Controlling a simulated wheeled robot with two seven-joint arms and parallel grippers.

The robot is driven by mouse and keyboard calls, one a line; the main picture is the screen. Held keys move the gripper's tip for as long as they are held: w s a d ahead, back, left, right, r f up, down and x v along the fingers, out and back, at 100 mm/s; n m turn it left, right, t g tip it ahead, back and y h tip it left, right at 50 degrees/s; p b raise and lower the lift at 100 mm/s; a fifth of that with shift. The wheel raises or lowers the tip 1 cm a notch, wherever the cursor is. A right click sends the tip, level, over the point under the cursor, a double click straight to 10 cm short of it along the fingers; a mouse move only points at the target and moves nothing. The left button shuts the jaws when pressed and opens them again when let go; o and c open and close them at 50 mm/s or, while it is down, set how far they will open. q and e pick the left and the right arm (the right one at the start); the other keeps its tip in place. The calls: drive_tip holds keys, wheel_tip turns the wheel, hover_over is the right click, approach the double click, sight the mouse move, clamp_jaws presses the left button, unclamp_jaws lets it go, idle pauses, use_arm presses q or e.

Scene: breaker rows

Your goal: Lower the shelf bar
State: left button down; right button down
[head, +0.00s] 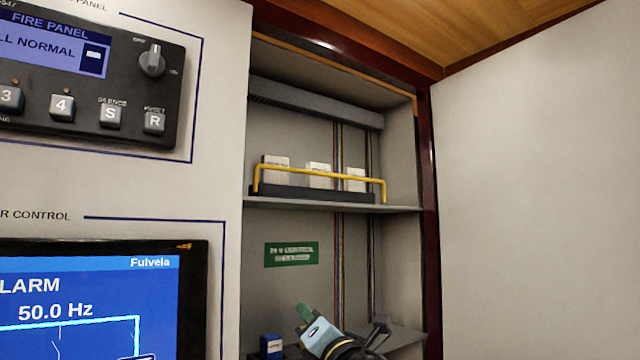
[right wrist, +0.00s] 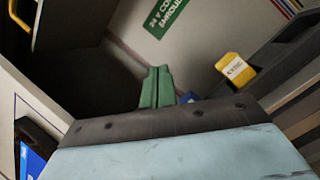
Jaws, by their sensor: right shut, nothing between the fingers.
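The yellow shelf bar (head: 320,172) stands raised along the front of the upper shelf (head: 400,208) in the open cabinet. It runs in front of several white boxes. A piece of it shows at the top left of the right wrist view (right wrist: 18,14). My right gripper (head: 304,311) is low in the cabinet, well below the bar and apart from it. Its green fingertips (right wrist: 157,88) are shut together with nothing between them. My left gripper is in neither view.
White boxes (head: 276,168) sit in a dark tray behind the bar. A blue box (head: 271,346) stands on the lower shelf, left of my gripper. A yellow labelled block (right wrist: 235,68) shows in the right wrist view. The cabinet's side walls bound the space; the middle is open.

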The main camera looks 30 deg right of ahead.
sight(320, 201)
drive_tip(key=s+d+r+n+t+y, duration=0.1)
drive_tip(key=r+n, duration=0.3)
drive_tip(key=r, duration=0.5)
drive_tip(key=s+d+r+n+t+y, duration=0.1)
drive_tip(key=s+d+r+n+t, duration=0.1)
drive_tip(key=r, duration=0.7)
drive_tip(key=d+n+t, duration=0.1)
drive_tip(key=d+n, duration=0.1)
drive_tip(key=n, duration=0.1)
drive_tip(key=shift+s+d+r+n+y, duration=0.25)
drive_tip(key=shift+s+r+n+y, duration=0.05)
drive_tip(key=shift+s, duration=0.05)
drive_tip(key=p+x, duration=0.4)
drive_tip(key=x, duration=0.4)
drive_tip(key=shift+w+r, duration=0.25)
drive_tip(key=shift+r, duration=0.05)
drive_tip(key=shift+w+r+p, duration=0.3)
drive_tip(key=shift+w+p, duration=0.05)
drive_tip(key=shift+w, duration=0.15)
drive_tip(key=shift+f+b, duration=0.15)
drive_tip(key=shift+b, duration=0.4)
drive_tip(key=shift+t+b, duration=0.3)
drive_tip(key=shift+b, duration=0.2)
